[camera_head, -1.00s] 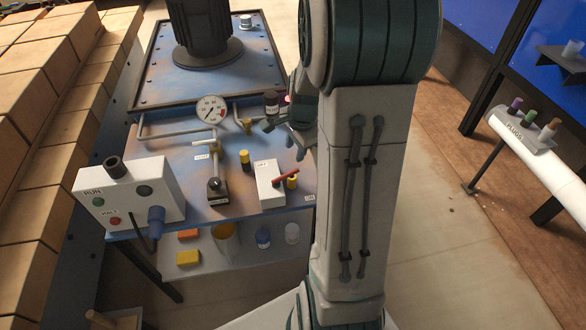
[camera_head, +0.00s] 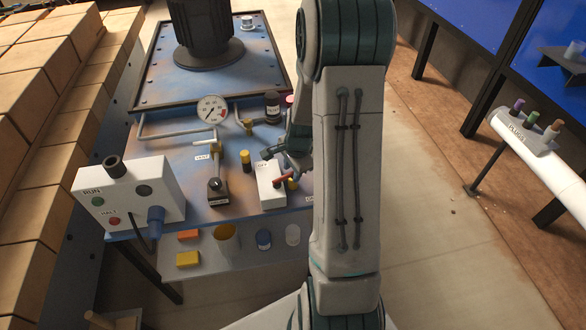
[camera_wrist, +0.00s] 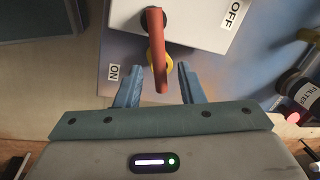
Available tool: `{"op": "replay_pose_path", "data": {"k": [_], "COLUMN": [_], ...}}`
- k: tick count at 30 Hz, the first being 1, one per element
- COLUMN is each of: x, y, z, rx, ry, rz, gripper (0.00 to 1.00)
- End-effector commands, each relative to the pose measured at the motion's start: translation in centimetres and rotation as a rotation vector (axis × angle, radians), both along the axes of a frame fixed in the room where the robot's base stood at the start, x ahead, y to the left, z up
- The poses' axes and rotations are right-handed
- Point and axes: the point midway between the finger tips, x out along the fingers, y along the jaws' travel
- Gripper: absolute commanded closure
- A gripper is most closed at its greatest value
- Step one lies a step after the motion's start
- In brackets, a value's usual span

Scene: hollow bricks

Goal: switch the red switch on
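The red switch is a red lever (camera_wrist: 157,45) on a black pivot on a white box (camera_wrist: 190,22). In the wrist view the lever points down from the box, over a yellow part (camera_wrist: 166,62). The OFF label (camera_wrist: 235,15) is on the box at right. The ON label (camera_wrist: 113,72) is on the bench at left. My gripper (camera_wrist: 160,68) is open, its fingers on either side of the lever with visible gaps.
A dark filter bottle (camera_head: 272,105) and a gauge (camera_head: 212,109) are behind. A RUN/HALT box (camera_head: 130,195) stands at the bench's left front corner.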

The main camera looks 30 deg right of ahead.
Motion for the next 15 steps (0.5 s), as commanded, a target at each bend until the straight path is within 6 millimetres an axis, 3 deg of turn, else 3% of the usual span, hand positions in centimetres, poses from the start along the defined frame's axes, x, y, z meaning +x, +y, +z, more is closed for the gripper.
{"op": "replay_pose_path", "data": {"k": [1,4,5,15], "x": [0.00,0.00,0.00,-0.38], "y": [0.00,0.01,0.01,0.14], "z": [0.01,0.02,0.02,0.00], "rx": [0.000,0.000,0.000,-0.001], "ry": [0.000,0.000,0.000,0.001], "rz": [0.000,0.000,0.000,-0.073], "gripper": [0.68,0.96,1.00,1.00]}}
